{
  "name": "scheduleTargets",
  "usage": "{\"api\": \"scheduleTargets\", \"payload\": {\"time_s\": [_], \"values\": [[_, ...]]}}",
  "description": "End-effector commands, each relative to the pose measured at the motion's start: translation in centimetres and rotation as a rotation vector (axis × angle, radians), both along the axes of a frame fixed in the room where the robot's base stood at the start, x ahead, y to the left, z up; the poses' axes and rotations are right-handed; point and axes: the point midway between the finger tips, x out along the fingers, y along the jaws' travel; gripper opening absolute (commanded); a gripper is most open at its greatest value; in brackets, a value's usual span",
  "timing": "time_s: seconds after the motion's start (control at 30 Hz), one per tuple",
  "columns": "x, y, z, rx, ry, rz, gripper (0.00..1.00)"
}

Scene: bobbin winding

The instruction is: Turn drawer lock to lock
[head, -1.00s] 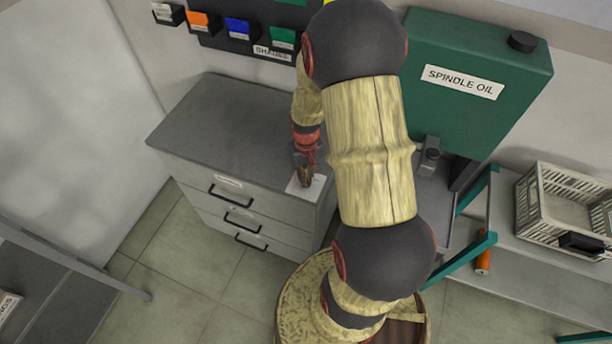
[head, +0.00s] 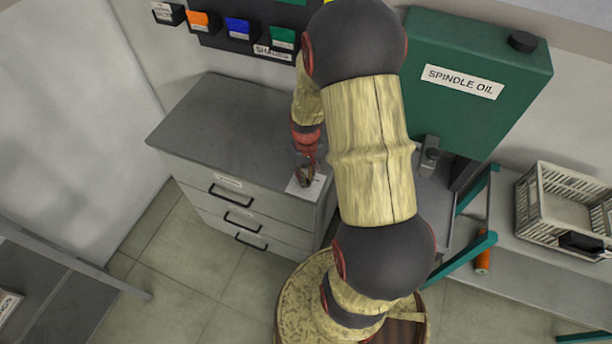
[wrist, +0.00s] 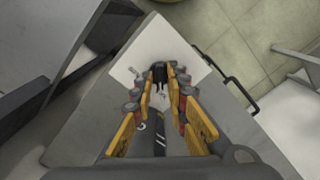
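The grey drawer cabinet (head: 228,125) stands against the wall with its drawers facing front. A pale plate (head: 318,188) lies on its top at the front right corner, and it also shows in the wrist view (wrist: 190,57). My gripper (head: 305,178) points down at this plate. In the wrist view my gripper's yellow fingers (wrist: 162,80) stand apart, one on each side of a small black piece (wrist: 159,70), which looks like the lock's knob. I cannot tell whether the fingertips press on it. The lock's turn position is unclear.
Several drawers with black handles (head: 230,197) are closed. A green spindle oil tank (head: 470,115) and a white crate (head: 560,210) are at the right. Small coloured bins (head: 240,28) hang on the wall behind. The left of the cabinet top is bare.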

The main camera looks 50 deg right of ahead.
Motion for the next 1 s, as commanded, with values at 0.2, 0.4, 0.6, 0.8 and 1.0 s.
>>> {"api": "scheduleTargets", "payload": {"time_s": [0.2,0.4,0.6,0.8,1.0], "values": [[0.1,0.0,1.2,-0.001,-0.002,0.0,0.15],[0.2,-0.1,4.9,-0.003,-0.005,0.0,0.15],[0.1,-0.1,8.8,-0.002,-0.003,0.0,0.15],[0.0,0.0,11.3,0.0,-0.001,0.0,0.15],[0.0,0.0,12.0,0.0,-0.001,0.0,0.15]]}}
